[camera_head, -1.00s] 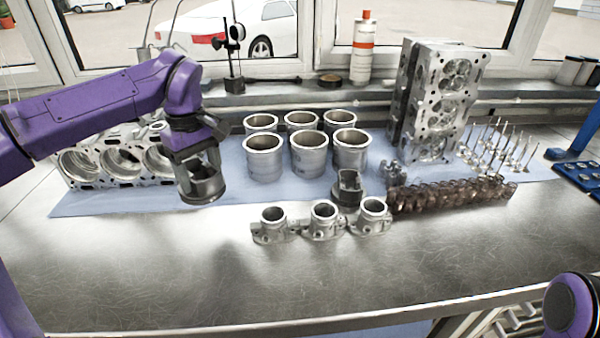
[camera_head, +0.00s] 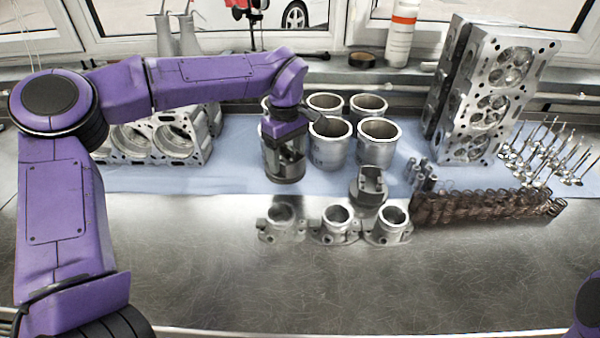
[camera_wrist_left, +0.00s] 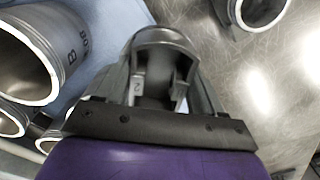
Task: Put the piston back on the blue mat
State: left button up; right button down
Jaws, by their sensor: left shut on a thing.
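My left gripper (camera_head: 284,146) is shut on a grey piston (camera_head: 286,172) and holds it upright, skirt end down, in front of the left cylinder liners. In the left wrist view the piston (camera_wrist_left: 160,50) sits between the fingers, with a "2" mark on its inside. The blue mat (camera_head: 215,165) lies under the engine parts. The piston is over or near the mat's front edge; its exact height is hard to tell. A second piston (camera_head: 370,184) stands near the mat's front edge, right of the held one. My right gripper is out of view.
Several cylinder liners (camera_head: 376,148) stand close behind and right of the held piston. Three small throttle-like housings (camera_head: 338,228) stand in front on the bare metal bench (camera_head: 240,270). An engine block (camera_head: 160,145) is at left. Mat between block and piston is clear.

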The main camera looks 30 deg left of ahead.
aim_at(298, 176)
pick_arm(q)
jog(key=shift+w+d+f, duration=0.2)
jog(key=shift+d+f, duration=0.25)
jog(key=shift+f, duration=0.15)
jog(key=shift+d+f, duration=0.4)
jog(key=shift+f, duration=0.05)
jog(key=f, duration=0.2)
jog(key=w+d+f, duration=0.1)
jog(key=f, duration=0.1)
jog(key=shift+p, duration=0.3)
jog(key=shift+a+f, duration=0.1)
jog(key=shift+f, duration=0.05)
jog(key=shift+s+a, duration=0.1)
jog(key=shift+s, duration=0.15)
jog(key=o, duration=1.5)
jog(key=shift+f, duration=0.1)
jog(key=shift+o, duration=0.2)
